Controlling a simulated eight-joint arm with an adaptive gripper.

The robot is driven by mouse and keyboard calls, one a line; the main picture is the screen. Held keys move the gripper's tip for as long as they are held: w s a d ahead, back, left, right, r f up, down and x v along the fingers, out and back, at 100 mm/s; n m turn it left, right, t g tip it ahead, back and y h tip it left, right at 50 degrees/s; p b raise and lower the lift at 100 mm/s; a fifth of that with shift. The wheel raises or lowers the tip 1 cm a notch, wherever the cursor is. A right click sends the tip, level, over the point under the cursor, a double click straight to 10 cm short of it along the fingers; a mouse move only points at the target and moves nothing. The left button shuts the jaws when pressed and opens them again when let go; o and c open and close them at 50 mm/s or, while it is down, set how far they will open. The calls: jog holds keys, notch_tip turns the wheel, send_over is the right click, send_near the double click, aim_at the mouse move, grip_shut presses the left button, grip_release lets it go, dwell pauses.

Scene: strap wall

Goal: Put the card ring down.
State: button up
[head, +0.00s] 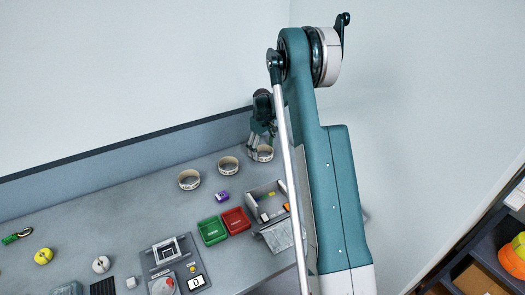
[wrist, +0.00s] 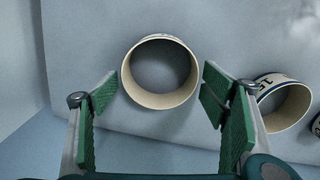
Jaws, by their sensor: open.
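A cream card ring (wrist: 160,72) stands on the grey bench between the open fingers of my gripper (wrist: 160,92) in the wrist view. Gaps show between the ring and the fingers on both sides. In the head view my gripper (head: 263,142) is low over the back of the bench, and this ring (head: 264,153) shows partly behind it. A second card ring (head: 229,165) lies just to the left, and a third card ring (head: 189,179) farther left. One neighbouring ring with dark print (wrist: 284,103) is at the right in the wrist view.
A purple block (head: 222,197), a green tray (head: 212,230), a red tray (head: 236,221) and a grey open box (head: 265,200) stand in front of the rings. A wall strip (head: 130,160) runs along the back edge.

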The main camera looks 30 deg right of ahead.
notch_tip(320, 180, up, 12)
dwell(0.6)
jog(key=shift+a, duration=0.1)
dwell(0.4)
jog(key=s+a+r+m+t, duration=0.1)
jog(key=s+a+r+t, duration=0.2)
jog(key=s+a+r, duration=1.75)
jog(key=s+a+t, duration=0.1)
jog(key=s+a, duration=0.2)
jog(key=s, duration=0.6)
jog(key=s+a+f+m+t, duration=0.1)
jog(key=s+a, duration=0.3)
jog(key=s, duration=0.6)
jog(key=s+a+f+m+t, duration=0.1)
jog(key=s+a+t, duration=0.1)
jog(key=s, duration=0.7)
jog(key=shift+s+a+f, duration=0.2)
jog(key=shift+s+a, duration=0.2)
jog(key=shift+a, duration=0.4)
